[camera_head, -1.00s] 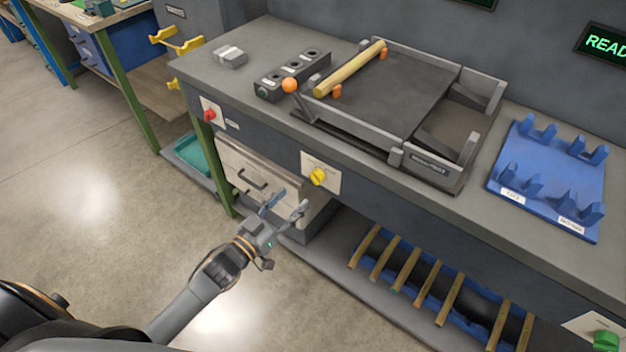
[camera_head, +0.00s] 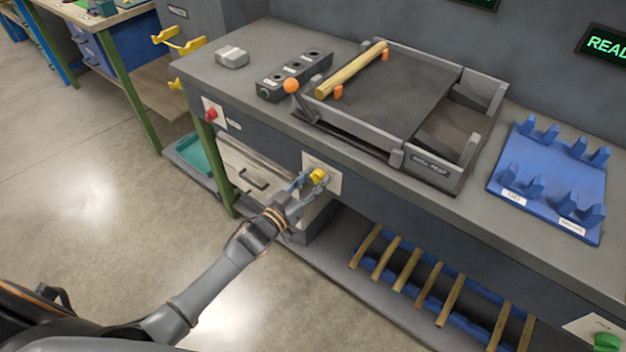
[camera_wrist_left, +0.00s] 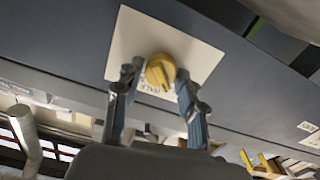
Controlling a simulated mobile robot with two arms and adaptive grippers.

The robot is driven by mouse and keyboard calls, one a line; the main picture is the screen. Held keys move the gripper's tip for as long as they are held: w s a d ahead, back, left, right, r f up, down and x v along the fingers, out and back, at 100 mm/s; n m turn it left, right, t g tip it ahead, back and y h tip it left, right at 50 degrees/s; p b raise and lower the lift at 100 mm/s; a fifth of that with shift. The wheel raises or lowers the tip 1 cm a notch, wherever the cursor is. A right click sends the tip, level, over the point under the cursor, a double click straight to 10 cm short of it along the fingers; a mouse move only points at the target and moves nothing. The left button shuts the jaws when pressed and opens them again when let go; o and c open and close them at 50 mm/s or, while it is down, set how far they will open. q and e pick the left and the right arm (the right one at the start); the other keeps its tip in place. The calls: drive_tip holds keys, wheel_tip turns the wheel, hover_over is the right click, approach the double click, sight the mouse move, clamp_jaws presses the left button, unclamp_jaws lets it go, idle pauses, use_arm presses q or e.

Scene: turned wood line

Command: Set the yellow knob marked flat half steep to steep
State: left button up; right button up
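The yellow knob (camera_head: 318,176) sits on a pale plate (camera_head: 334,186) on the front face of the grey bench. It also shows in the left wrist view (camera_wrist_left: 160,70), with a dark pointer line on its face and lettering on the plate partly hidden below it. My left gripper (camera_head: 309,180) is at the knob. In the left wrist view the gripper (camera_wrist_left: 157,85) is open, one finger on each side of the knob, with a visible gap at least on the right. I cannot tell if the left finger touches it. My right gripper is not in view.
A red button (camera_head: 212,113) is on the bench front to the left, and a green knob (camera_head: 606,342) is at the lower right. A shelf with wooden sticks (camera_head: 411,278) lies below. The floor at left is clear.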

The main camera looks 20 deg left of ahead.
use_arm(q)
drive_tip(key=c, duration=0.6)
drive_tip(key=shift+m, duration=1.2)
drive_tip(key=m, duration=0.5)
drive_tip(key=shift+d+f, duration=0.1)
drive_tip(key=m+b, duration=0.1)
drive_tip(key=m, duration=0.4)
drive_tip(key=shift+f+m, duration=0.1)
drive_tip(key=shift+m, duration=0.3)
drive_tip(key=shift+s+d+m+b, duration=0.1)
drive_tip(key=shift+m+b, duration=0.8)
drive_tip(key=shift+m, duration=1.4)
drive_tip(key=o, duration=1.2)
drive_tip(key=shift+c, duration=0.2)
